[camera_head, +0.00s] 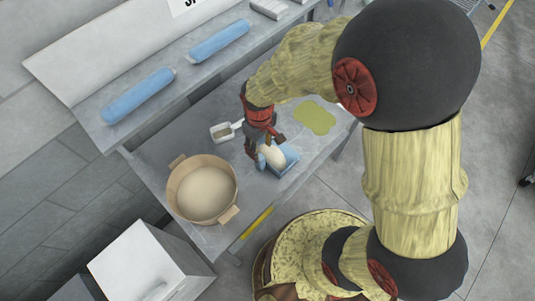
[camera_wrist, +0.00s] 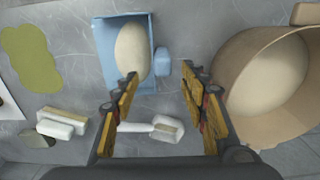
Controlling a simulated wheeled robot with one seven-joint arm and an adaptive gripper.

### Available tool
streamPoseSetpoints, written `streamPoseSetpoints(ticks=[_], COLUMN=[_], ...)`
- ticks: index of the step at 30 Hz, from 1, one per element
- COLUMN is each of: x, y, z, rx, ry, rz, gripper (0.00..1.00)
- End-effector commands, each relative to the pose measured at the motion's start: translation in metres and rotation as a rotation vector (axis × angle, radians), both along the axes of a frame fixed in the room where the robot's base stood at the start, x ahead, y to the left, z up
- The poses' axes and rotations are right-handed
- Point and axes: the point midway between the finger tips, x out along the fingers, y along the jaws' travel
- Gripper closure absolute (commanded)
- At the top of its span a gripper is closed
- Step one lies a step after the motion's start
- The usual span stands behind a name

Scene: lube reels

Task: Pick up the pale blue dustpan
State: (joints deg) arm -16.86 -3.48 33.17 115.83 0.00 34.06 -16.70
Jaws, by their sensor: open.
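The pale blue dustpan (camera_wrist: 103,47) lies on the grey metal table, with a cream oval lump (camera_wrist: 131,48) in its pan. Its short blue handle (camera_wrist: 162,62) sticks out to the right in the wrist view. In the head view the dustpan (camera_head: 289,163) is partly hidden behind my gripper (camera_head: 263,148). My gripper (camera_wrist: 160,112) is open with nothing between its fingers.
A tan two-handled tub (camera_head: 179,208) stands left of the dustpan. A white scoop (camera_head: 226,131), a white-and-tan brush (camera_wrist: 62,122) and a flat green patch (camera_head: 315,117) are close by. Blue rolls (camera_head: 138,96) lie on the shelf behind.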

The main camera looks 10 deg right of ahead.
Motion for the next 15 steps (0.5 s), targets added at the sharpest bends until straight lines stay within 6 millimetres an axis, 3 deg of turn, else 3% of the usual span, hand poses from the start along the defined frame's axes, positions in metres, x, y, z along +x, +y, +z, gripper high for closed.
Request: streamPoseSetpoints(ticks=[15], x=[-0.003], y=[0.003], z=[-0.059], rx=[-0.004], ry=[0.011], rz=[0.009], gripper=[0.56])
